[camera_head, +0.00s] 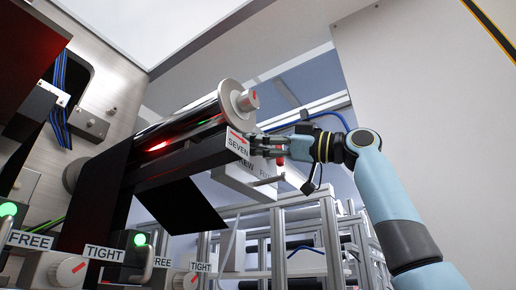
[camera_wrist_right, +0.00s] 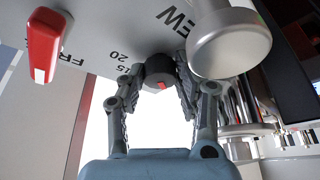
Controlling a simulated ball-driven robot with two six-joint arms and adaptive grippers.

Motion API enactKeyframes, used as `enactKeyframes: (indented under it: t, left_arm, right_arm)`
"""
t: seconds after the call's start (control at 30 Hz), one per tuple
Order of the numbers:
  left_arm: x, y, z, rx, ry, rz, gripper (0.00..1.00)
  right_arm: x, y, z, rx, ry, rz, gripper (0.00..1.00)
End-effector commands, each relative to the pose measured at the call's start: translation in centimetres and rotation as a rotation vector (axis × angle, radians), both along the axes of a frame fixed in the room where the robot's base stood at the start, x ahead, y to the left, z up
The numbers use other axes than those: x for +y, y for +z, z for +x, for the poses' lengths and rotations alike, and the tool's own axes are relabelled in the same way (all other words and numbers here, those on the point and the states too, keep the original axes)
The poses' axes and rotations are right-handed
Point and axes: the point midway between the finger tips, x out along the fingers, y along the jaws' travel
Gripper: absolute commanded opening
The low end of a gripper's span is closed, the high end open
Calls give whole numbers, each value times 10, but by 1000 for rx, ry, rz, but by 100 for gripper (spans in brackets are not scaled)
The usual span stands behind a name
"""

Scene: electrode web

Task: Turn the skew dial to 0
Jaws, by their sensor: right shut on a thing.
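The skew dial (camera_wrist_right: 160,70) is a small dark round knob with a red mark on its lower side, on a pale panel (camera_wrist_right: 110,30). The numbers 15 and 20 are printed to its left and part of the word SKEW above it. A 0 is not visible. My right gripper (camera_wrist_right: 158,82) has a finger on each side of the dial and is shut on it. In the head view my right gripper (camera_head: 265,147) is at the pale box (camera_head: 245,178) under the roller, and the dial is hidden there. My left gripper is not in view.
A red lever (camera_wrist_right: 43,45) stands left of the dial, and a pale round roller end (camera_wrist_right: 232,42) is close on the right. In the head view the dark web roller (camera_head: 160,130) is left of my gripper. A metal frame (camera_head: 285,235) stands below.

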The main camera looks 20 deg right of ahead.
Motion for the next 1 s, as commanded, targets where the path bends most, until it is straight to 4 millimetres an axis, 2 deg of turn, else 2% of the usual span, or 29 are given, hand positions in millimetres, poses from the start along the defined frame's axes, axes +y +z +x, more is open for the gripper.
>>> enactKeyframes:
  t: [0.7,0.73,0.87,1.0]
  left_arm:
    - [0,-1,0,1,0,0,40]
    - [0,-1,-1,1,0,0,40]
    - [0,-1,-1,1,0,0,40]
    - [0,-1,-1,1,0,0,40]
  right_arm:
    - [0,-1,1,-43,-2,-59,0]
    - [0,-1,1,-43,-2,-59,36]
    - [0,-1,0,-43,-1,-58,53]
    - [0,0,0,-43,-2,-57,55]
